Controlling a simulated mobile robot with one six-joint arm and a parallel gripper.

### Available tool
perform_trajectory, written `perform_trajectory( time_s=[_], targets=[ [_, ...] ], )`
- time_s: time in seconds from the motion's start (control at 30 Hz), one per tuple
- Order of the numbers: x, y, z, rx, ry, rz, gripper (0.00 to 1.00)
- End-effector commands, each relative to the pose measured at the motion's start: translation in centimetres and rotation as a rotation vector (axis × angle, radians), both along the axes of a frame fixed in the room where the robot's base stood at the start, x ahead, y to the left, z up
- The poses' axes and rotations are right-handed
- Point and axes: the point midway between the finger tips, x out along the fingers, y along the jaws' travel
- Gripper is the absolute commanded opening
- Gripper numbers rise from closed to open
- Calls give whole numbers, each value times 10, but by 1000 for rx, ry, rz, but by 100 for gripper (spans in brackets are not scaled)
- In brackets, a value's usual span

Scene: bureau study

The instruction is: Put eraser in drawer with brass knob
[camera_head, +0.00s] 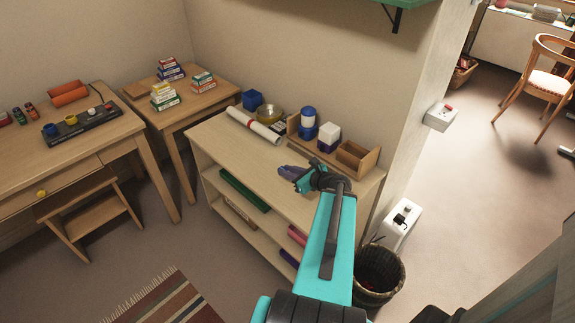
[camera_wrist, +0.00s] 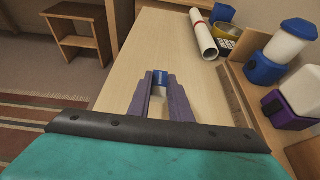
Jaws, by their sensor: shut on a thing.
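My gripper (camera_head: 289,171) is over the top of the low wooden shelf unit. In the wrist view its purple fingers (camera_wrist: 160,88) are shut on a small blue and white block, which looks like the eraser (camera_wrist: 160,77). The gripper hides the eraser in the head view. The desk (camera_head: 22,165) at the left has a drawer (camera_head: 70,184) in its front with a yellow, brass-looking knob (camera_head: 41,194). I cannot tell whether the drawer is fully shut. The gripper is well to the right of it.
The shelf top (camera_head: 222,135) holds a paper roll (camera_head: 254,125), a tape roll (camera_head: 269,115), and blue and white containers (camera_head: 308,124) in a wooden tray (camera_head: 371,160). A side table (camera_head: 215,98) with small boxes stands between shelf and desk. A stool (camera_head: 90,208) stands below the drawer.

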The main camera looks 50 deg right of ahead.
Motion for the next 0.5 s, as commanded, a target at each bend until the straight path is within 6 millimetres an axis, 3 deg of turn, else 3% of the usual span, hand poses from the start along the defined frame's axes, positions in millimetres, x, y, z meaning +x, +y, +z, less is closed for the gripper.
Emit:
perform_trajectory(
  time_s=[0.5],
  targets=[
    [-19, 19, 4, 1, 0, -1, 0]
  ],
)
